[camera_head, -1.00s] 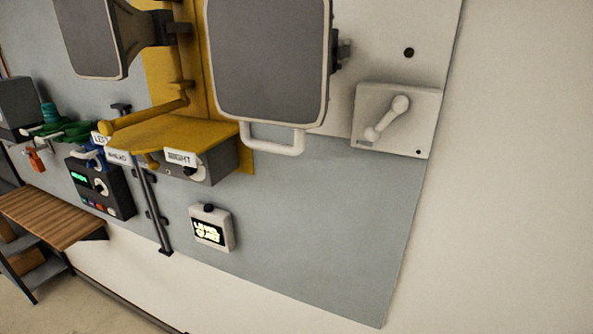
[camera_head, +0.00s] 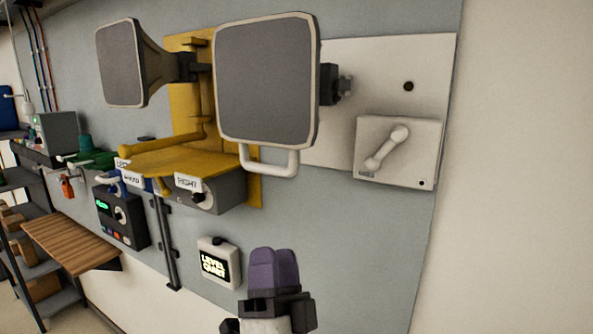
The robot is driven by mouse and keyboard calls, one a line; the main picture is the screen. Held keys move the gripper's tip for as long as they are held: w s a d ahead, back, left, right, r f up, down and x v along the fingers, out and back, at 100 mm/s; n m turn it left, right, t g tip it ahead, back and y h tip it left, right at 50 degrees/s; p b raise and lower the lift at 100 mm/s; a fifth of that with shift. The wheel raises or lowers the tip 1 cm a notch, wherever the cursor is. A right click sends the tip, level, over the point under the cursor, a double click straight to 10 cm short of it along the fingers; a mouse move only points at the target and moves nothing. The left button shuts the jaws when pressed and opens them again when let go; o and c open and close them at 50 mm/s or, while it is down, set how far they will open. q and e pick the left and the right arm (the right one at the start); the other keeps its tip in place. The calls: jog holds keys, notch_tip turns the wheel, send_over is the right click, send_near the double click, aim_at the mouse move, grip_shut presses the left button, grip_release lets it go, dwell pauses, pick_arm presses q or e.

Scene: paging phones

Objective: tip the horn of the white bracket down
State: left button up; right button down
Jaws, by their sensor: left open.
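The white bracket (camera_head: 345,130) is a pale plate on the grey wall panel, right of centre. Its horn (camera_head: 265,85) has a large dark grey face with a pale rim, and a dark pivot (camera_head: 338,85) joins it to the plate. A white loop handle (camera_head: 270,171) hangs below the horn's face. A white lever (camera_head: 387,148) sits on a square plate at the bracket's lower right. My left gripper (camera_head: 274,270) has purple fingertips pointing up. It is open and empty, below the handle and apart from it. My right gripper is not in view.
A yellow bracket (camera_head: 185,110) with a second horn (camera_head: 120,65) is to the left. Below it are a box labelled RIGHT (camera_head: 225,190) and a small lit display box (camera_head: 218,262), close left of my gripper. A wooden shelf (camera_head: 70,243) is at lower left.

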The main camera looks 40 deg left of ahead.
aim_at(269, 169)
pick_arm(q)
jog(key=shift+m, duration=0.7)
jog(key=shift+d+p+x, duration=0.1)
jog(key=shift+p+x, duration=1.5)
jog(key=shift+x, duration=1.85)
jog(key=shift+d+p+x, duration=0.15)
jog(key=shift+p+x, duration=1.4)
jog(key=shift+x, duration=1.95)
jog(key=shift+r, duration=0.2)
grip_shut()
